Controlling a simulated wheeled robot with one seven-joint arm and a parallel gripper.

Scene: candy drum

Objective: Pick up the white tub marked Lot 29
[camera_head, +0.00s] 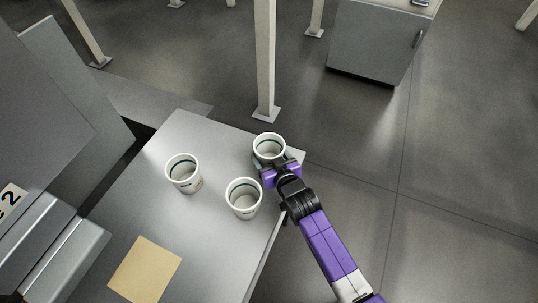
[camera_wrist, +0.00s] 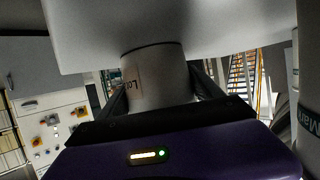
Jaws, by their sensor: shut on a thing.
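A white tub (camera_head: 269,147) with a dark line inside its rim stands upright at the far right corner of the grey table. My gripper (camera_head: 274,166) is shut around its side from the near right. In the wrist view the held tub (camera_wrist: 158,78) sits between the fingers; its label starts "Lo", and the rest is too hidden to read. I cannot tell whether its base touches the table. Two similar white tubs stand on the table, one to the left (camera_head: 184,174) and one nearer (camera_head: 244,199); their markings are too small to read.
The grey table (camera_head: 196,131) also bears a tan sheet (camera_head: 146,269) at its near left. A pale post (camera_head: 265,60) stands just beyond the held tub. A grey cabinet (camera_head: 378,42) stands farther back. Open floor lies to the right.

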